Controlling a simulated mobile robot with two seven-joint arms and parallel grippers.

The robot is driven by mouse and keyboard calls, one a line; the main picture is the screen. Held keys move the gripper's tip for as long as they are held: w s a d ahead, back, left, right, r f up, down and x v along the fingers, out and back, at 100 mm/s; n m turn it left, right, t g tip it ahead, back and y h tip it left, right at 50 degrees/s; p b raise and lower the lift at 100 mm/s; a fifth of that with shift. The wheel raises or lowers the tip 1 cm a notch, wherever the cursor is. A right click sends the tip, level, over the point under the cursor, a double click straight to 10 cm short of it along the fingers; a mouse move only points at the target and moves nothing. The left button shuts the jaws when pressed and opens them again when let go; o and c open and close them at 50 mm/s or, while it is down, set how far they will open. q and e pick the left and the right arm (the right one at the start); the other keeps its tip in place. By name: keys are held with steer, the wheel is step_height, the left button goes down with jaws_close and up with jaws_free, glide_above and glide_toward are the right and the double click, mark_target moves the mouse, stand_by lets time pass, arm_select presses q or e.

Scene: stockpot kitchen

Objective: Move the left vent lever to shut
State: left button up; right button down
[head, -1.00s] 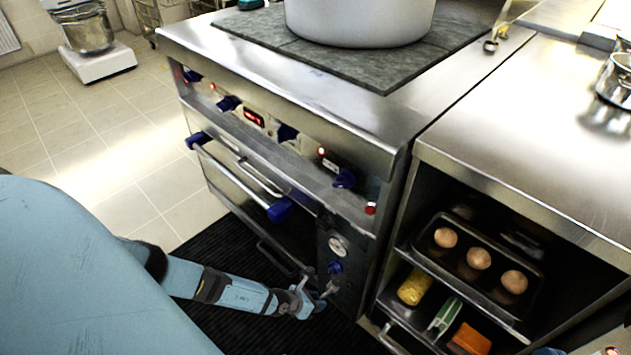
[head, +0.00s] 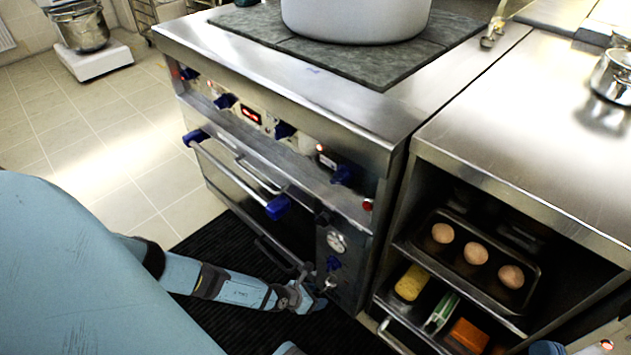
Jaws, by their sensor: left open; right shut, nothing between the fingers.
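The steel oven range (head: 270,100) stands in the middle of the head view. Its lower right panel has a round white dial (head: 337,242) with a small blue knob (head: 333,264) below it. I cannot tell surely which small part there is the left vent lever. My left gripper (head: 322,293) is open, low in front of this panel, just below the blue knob. Its fingertips are small and partly merge with the dark panel, so contact cannot be told. My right gripper's fingers do not show; only pale blue parts of mine appear at the bottom edge.
The oven door's bar handle (head: 235,178) with blue ends juts out left of the panel. A large pot (head: 355,20) stands on the cooktop. To the right, an open steel cabinet holds a tray (head: 450,218) of eggs. A black mat (head: 215,312) covers the floor.

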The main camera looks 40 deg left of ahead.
arm_select(q)
steer(key=p+v, duration=0.6)
steer(key=v, duration=0.7)
steer(key=shift+s+r, duration=0.2)
steer(key=shift+r, duration=0.05)
arm_select(e)
steer(key=shift+s+d+f+g+h, duration=0.1)
steer(key=shift+d+f+g+h, duration=0.35)
steer(key=shift+d+f+h, duration=0.35)
steer(key=shift+d+f+g+h, duration=0.5)
steer(key=shift+f+h, duration=0.2)
steer(key=shift+f, duration=0.25)
arm_select(q)
steer(key=shift+a, duration=0.1)
